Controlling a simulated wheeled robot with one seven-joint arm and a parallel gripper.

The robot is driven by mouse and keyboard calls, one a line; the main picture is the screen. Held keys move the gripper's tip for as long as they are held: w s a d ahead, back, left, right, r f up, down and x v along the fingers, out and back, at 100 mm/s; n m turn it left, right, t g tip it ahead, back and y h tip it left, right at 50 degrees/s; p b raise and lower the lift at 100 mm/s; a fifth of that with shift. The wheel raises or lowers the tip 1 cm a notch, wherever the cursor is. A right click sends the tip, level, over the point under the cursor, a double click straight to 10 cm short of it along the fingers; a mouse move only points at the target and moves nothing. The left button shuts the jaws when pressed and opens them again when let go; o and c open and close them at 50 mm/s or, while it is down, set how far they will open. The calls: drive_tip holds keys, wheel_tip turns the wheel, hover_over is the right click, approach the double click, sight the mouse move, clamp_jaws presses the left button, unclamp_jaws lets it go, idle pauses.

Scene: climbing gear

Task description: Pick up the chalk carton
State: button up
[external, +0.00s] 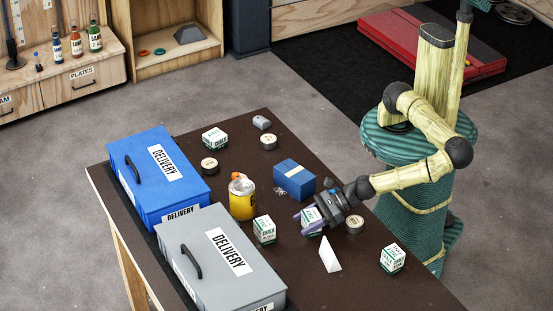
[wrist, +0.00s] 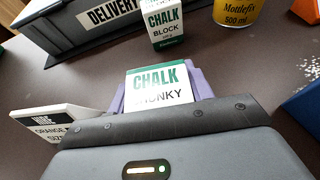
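Several white and green chalk cartons are on the dark table. One carton, reading "CHALK CHUNKY" (wrist: 158,86), is between the purple fingers of my gripper (external: 311,217); the carton also shows in the external view (external: 312,224). In the wrist view a finger of my gripper (wrist: 160,95) shows along each side of it, with no clear gap. I cannot tell whether the fingers press on it. Its lower part is hidden by my gripper in the wrist view. A "CHALK BLOCK" carton (external: 264,230) stands just beyond, also in the wrist view (wrist: 165,24).
A white wedge-shaped sign (external: 329,255) stands close to my gripper. Blue (external: 158,178) and grey (external: 220,262) delivery boxes line the left. Another carton (external: 392,259) stands right.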

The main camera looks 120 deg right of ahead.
sight(307, 215)
wheel_tip(307, 215, up, 10)
drive_tip(key=shift+r+p, duration=0.1)
drive_tip(key=shift+p, duration=0.25)
idle(0.4)
idle(0.4)
drive_tip(key=s+d+r+m+g+h+p, duration=0.1)
drive_tip(key=s+d+r+m+h+p, duration=0.1)
drive_tip(key=d, duration=0.5)
drive_tip(key=s+d+r+m+g+h+p, duration=0.1)
drive_tip(key=s+d+r+m+h+p, duration=0.1)
drive_tip(key=d+p, duration=0.2)
drive_tip(key=s+d+r+m+g+h+p, duration=0.1)
drive_tip(key=s+d+r+m+h+p, duration=0.1)
drive_tip(key=d, duration=0.8)
drive_tip(key=shift+s+r+m+g+h+p, duration=0.3)
drive_tip(key=shift+r+m+h+p, duration=0.25)
drive_tip(key=shift+p, duration=0.25)
drive_tip(key=shift+w+f, duration=0.1)
drive_tip(key=shift+a+f, duration=0.1)
drive_tip(key=shift+f, duration=2.95)
